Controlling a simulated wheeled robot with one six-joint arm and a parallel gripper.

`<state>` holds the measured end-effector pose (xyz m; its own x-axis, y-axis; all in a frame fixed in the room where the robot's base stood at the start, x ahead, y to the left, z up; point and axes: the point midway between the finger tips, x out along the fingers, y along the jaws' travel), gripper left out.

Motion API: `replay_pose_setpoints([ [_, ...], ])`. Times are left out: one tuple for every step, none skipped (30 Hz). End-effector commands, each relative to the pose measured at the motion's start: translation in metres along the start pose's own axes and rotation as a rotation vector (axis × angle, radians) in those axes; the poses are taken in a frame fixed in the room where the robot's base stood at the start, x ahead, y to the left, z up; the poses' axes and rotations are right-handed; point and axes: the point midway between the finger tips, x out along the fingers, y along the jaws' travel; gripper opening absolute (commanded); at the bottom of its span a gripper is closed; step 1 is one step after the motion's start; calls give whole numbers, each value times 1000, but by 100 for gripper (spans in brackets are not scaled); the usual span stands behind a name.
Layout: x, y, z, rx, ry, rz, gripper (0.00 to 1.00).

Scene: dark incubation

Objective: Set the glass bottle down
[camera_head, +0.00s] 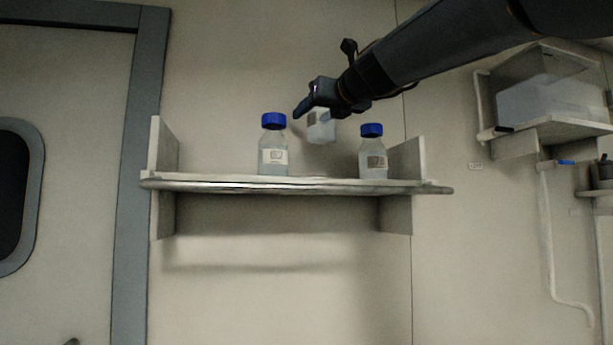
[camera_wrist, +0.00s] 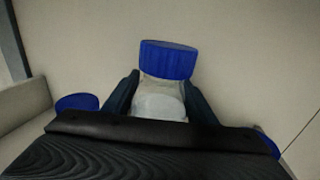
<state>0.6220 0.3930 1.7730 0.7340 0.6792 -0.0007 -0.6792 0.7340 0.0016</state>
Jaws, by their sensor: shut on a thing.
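My gripper (camera_head: 318,100) is shut on a clear glass bottle (camera_head: 320,129) with a pale label. In the head view the bottle hangs above the shelf between two other bottles, with its bottom clear of the shelf board. The gripper hides its cap there. In the wrist view the held bottle's blue cap (camera_wrist: 168,60) and pale shoulder show between the two dark fingers. The wall shelf (camera_head: 300,185) has a pale board and a rounded front rail.
A blue-capped bottle (camera_head: 273,146) stands on the shelf left of the held bottle. Another blue-capped bottle (camera_head: 372,153) stands to the right, near the right side panel (camera_head: 407,160). Bare board lies between them. A clear box (camera_head: 545,95) sits on a bracket at the right.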

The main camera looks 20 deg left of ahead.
Motion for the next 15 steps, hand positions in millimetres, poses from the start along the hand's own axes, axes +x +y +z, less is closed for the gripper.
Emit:
replay_pose_setpoints([
  [0, 0, -10, 2, -1, 1, 10],
  [-1, 0, -16, 1, -1, 0, 10],
  [-1, 0, -24, 2, -2, -1, 10],
  [0, 0, -29, 1, -1, 0, 10],
  [0, 0, -34, 1, -1, 0, 10],
  [0, 0, -41, 2, 0, 0, 10],
  [0, -1, -44, 1, -1, -1, 10],
  [0, -1, -47, 1, -2, -1, 10],
  [0, 0, -50, 1, -2, -1, 10],
  [0, 0, -52, 0, -2, -1, 10],
  [0, 0, -53, 0, -2, -1, 10],
  [-1, 0, -56, 1, -3, -1, 10],
  [-1, 0, -58, 1, -3, -1, 10],
  [-1, 0, -62, 0, -2, -1, 10],
  [-1, 0, -69, 2, -2, -1, 10],
])
